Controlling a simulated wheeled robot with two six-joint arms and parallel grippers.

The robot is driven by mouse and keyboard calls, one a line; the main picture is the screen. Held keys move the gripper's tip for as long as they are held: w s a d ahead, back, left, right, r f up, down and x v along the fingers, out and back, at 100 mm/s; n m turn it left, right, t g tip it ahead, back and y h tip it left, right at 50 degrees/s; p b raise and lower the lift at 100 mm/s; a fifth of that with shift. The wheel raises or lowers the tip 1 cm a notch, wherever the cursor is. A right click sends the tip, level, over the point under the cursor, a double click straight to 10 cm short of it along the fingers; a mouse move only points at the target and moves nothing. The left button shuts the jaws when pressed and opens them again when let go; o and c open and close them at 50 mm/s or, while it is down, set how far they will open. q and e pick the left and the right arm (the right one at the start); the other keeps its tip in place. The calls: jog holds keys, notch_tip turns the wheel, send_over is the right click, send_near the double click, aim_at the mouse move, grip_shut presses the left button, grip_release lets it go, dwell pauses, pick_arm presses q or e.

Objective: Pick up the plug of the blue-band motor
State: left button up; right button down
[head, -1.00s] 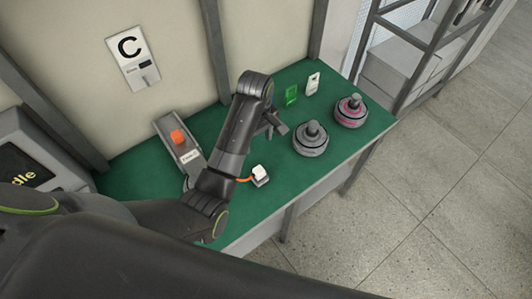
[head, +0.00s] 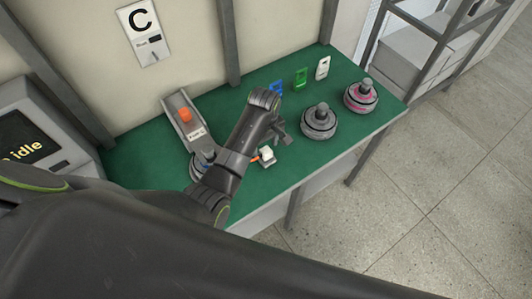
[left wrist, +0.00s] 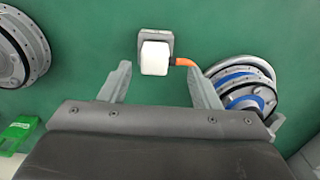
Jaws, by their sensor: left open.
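The white plug (head: 267,153) sits on a small grey holder near the table's front edge. In the left wrist view the plug (left wrist: 155,57) is joined to an orange cable (left wrist: 186,62) that runs to the blue-band motor (left wrist: 262,75). In the head view that motor (head: 201,164) is partly hidden behind my left arm. My left gripper (head: 279,134) is open and empty, close to the plug. In the left wrist view the plug lies ahead of the gap between the gripper's fingers (left wrist: 158,80), nearer the left finger. My right gripper is not in view.
A grey motor (head: 319,122) and a pink-band motor (head: 361,96) stand to the right on the green table (head: 283,183). A grey bin (head: 196,131) holds an orange piece (head: 185,115).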

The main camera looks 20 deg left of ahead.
aim_at(266, 150)
pick_arm(q)
jog(key=shift+w+f, duration=0.15)
jog(key=shift+f, duration=0.3)
jog(key=shift+w+d+f+p, duration=0.15)
jog(key=shift+f+p, duration=0.4)
jog(key=shift+f, duration=1.65)
jog(key=shift+c, duration=0.3)
jog(key=c, duration=1.1)
jog(key=shift+r, duration=0.1)
